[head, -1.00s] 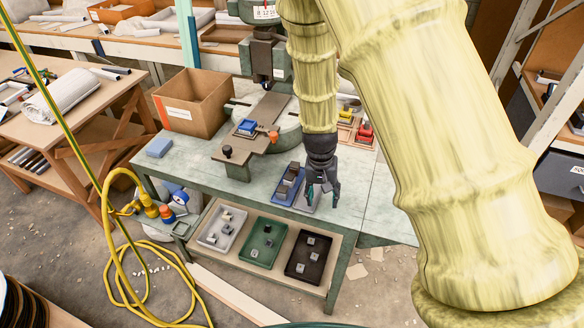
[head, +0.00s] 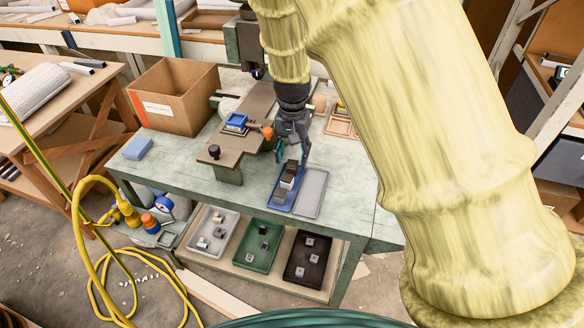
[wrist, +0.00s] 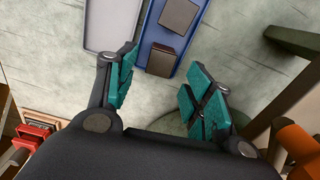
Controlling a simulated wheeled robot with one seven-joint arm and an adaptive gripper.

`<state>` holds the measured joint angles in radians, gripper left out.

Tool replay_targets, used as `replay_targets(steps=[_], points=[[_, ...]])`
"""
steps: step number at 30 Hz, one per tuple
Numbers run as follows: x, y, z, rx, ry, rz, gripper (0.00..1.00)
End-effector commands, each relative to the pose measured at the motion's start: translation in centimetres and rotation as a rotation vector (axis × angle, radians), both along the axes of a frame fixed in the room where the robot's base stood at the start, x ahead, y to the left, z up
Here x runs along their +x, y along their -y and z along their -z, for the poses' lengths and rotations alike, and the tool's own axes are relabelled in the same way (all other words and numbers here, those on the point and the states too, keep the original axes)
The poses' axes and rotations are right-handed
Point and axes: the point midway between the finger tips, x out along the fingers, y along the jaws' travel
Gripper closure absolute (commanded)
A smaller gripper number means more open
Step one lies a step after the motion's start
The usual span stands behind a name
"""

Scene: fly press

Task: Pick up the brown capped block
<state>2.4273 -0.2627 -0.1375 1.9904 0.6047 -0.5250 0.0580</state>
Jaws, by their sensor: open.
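The blue tray (head: 272,205) on the green bench holds several small blocks. In the head view one dark-topped block (head: 291,166) is at the tray's far end, with grey ones nearer. The wrist view shows two blocks in the tray: one with a dark brown cap (wrist: 161,60) and one with a grey-brown cap (wrist: 179,14). My gripper (head: 292,155) is open and empty, pointing down over the far end of the tray. In the wrist view its teal fingers (wrist: 163,82) are spread either side of the nearer brown cap. The height gap is hard to judge.
An empty grey tray (head: 311,193) lies right of the blue one. The press bed with a blue fixture (head: 236,122) and an orange knob (head: 267,132) stands close to the left. A cardboard box (head: 172,95) is behind. Three part trays sit on the lower shelf.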

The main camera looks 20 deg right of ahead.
Motion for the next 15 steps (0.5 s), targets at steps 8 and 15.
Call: replay_targets(steps=[8,15], points=[[-0.1,0.1,3.0,0.001,0.0,0.002,0.48],[0.0,0.1,3.3,0.0,0.001,0.002,0.48]])
